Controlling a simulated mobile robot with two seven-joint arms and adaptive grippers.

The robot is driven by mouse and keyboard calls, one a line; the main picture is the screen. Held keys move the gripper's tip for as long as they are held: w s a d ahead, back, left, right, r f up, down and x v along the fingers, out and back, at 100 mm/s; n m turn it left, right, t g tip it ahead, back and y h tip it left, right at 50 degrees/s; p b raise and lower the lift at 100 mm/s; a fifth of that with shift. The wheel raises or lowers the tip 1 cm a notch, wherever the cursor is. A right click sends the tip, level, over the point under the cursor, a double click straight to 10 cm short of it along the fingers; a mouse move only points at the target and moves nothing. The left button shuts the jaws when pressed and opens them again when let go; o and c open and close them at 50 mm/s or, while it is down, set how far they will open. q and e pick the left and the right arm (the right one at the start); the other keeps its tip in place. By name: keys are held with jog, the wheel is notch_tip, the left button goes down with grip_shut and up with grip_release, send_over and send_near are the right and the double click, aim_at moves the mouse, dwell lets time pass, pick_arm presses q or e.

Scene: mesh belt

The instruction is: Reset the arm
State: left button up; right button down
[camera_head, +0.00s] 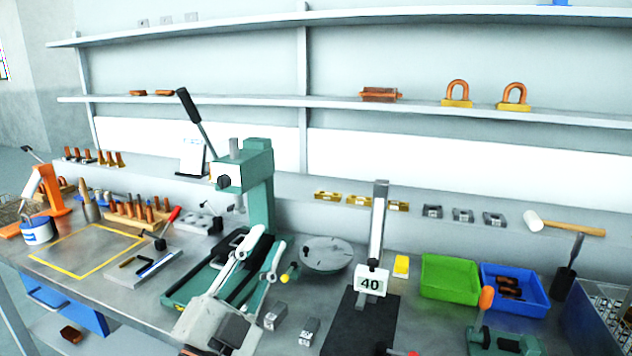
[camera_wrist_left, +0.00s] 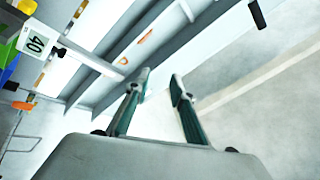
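My left gripper (camera_head: 264,248) reaches in from the bottom of the head view, above the front of the bench. Its two pale fingers are spread apart with nothing between them. In the left wrist view the fingers (camera_wrist_left: 160,86) also stand apart and empty, with shelves and wall behind. Behind the gripper in the head view is a green press (camera_head: 260,200) with a long dark lever (camera_head: 196,118) tilted up to the left. The gripper hides part of the press's green base. My right gripper is not in view.
A stand with a "40" label (camera_head: 371,284) is right of the gripper. A green bin (camera_head: 449,262) and a blue bin (camera_head: 541,303) are farther right. A yellow-framed area (camera_head: 85,250) lies clear at left. Shelves (camera_head: 200,100) run along the wall.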

pick_arm(q)
jog(key=s+a+f+n+g+y, duration=0.25)
jog(key=a+f+y, duration=0.25)
jog(key=a+f, duration=0.5)
jog(key=s+a+f+n+g+y, duration=0.1)
jog(key=a+f+n+g+y, duration=0.5)
jog(key=f, duration=0.7)
jog(key=s+a+f+g+y, duration=0.1)
jog(key=s+a+f+g, duration=0.2)
jog(key=s+a+f, duration=0.5)
jog(key=s+a+f+g+y, duration=0.1)
jog(key=s+a+f+g, duration=0.25)
jog(key=s+f, duration=0.4)
jog(key=d+f+n+t+h, duration=0.2)
jog(key=d+f+t+h, duration=0.2)
jog(key=d+f+h, duration=0.3)
jog(key=shift+s+d+f, duration=0.35)
jog(key=shift+d+f, duration=2.55)
jog(key=shift+d, duration=1.55)
